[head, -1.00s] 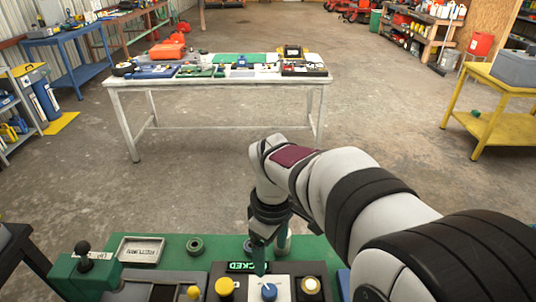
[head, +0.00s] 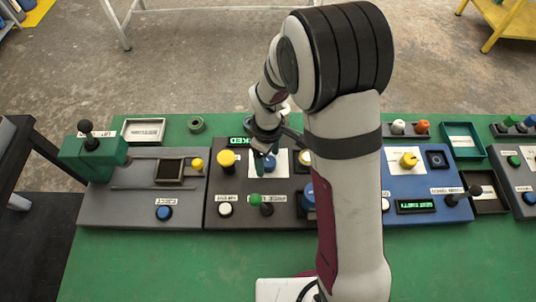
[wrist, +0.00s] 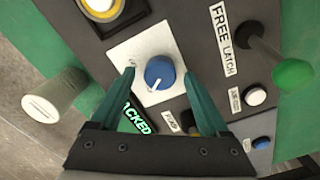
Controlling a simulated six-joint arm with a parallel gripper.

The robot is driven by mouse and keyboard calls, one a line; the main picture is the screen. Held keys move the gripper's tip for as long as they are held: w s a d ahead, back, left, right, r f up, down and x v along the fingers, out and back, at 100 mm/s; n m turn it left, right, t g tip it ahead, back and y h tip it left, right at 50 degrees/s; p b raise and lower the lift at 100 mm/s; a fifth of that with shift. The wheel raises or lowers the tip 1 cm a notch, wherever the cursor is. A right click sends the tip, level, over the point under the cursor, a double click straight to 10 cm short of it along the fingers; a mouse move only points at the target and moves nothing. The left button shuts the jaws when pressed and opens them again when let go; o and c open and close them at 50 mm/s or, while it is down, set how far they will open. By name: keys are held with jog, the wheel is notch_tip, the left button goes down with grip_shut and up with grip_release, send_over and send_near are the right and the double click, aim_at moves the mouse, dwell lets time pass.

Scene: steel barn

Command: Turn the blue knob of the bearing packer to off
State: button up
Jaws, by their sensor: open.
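The blue knob (head: 270,163) sits on a white plate on the dark grey machine panel (head: 236,190). In the wrist view the knob (wrist: 160,72) has a white pointer line directed toward the lower left. My gripper (wrist: 158,75) is open, with one teal finger on each side of the knob; I cannot tell if they touch it. In the head view my gripper (head: 263,160) comes down over the knob and partly hides it and its plate. A lit green display (wrist: 133,119) shows letters ending in "CKED", its start hidden by a finger.
A yellow knob (head: 227,158), a white button (head: 225,209) and a green-tipped lever (head: 256,200) share the panel. A grey machine (head: 135,200) stands left, a blue one (head: 425,180) right. A pale cylinder (wrist: 52,97) stands close to the panel's edge.

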jog(key=shift+c, duration=0.3)
grip_shut()
jog(key=shift+m, duration=0.3)
jog(key=m, duration=0.9)
jog(key=shift+d+m, duration=0.1)
jog(key=shift+m, duration=2.1)
